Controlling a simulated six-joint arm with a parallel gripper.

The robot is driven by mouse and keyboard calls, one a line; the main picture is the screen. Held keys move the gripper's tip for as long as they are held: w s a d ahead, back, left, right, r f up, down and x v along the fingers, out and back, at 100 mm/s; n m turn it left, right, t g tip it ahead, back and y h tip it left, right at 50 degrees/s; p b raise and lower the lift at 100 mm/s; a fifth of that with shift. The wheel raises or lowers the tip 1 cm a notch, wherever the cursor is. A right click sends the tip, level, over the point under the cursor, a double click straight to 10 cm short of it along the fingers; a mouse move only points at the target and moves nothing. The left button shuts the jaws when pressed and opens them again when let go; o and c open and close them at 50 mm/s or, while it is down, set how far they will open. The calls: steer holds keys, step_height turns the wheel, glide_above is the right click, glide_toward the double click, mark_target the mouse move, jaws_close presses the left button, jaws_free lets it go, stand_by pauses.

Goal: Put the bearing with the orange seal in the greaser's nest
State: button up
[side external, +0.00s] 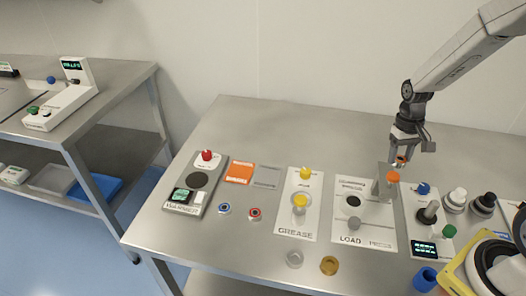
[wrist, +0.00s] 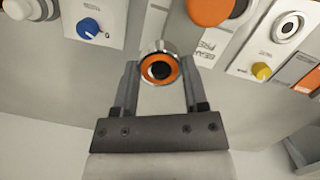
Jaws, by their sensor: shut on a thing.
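The bearing with the orange seal (wrist: 174,73) shows in the wrist view between the fingertips of my gripper (wrist: 160,70), which is shut on it. It has a silver rim, an orange ring and a dark centre. In the side view my gripper (side external: 399,160) holds the bearing above the table, behind the press with the orange cap (side external: 393,177). The grease panel (side external: 295,222) lies left of my gripper, with a yellow knob (side external: 305,173) and a yellow-topped round fitting at the nest. In the wrist view the nest (wrist: 289,25) is a round ring at upper right.
The load panel (side external: 348,227) with its press stands between my gripper and the grease panel. A blue-sealed bearing (side external: 224,208) and a red-sealed bearing (side external: 254,214) lie on the table. A blue knob (side external: 424,188) is right of the press. The back left of the table is clear.

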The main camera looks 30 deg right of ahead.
steer(key=s+d+f+m, duration=0.2)
steer(key=s+d+m, duration=0.2)
steer(key=s+d, duration=0.5)
steer(key=s, duration=0.3)
steer(key=shift+d+m+y, duration=0.3)
steer(key=shift+d+m, duration=0.05)
steer(key=shift+m, duration=0.05)
steer(key=w+d+f, duration=0.2)
steer(key=w, duration=0.1)
steer(key=w+d+f, duration=0.5)
steer(key=w+f, duration=0.1)
steer(key=w, duration=0.1)
steer(key=shift+d+f, duration=0.2)
steer(key=shift+d, duration=0.1)
steer(key=shift+w+d+f, duration=0.25)
steer(key=shift+w+f, duration=0.1)
steer(key=shift+f, duration=0.15)
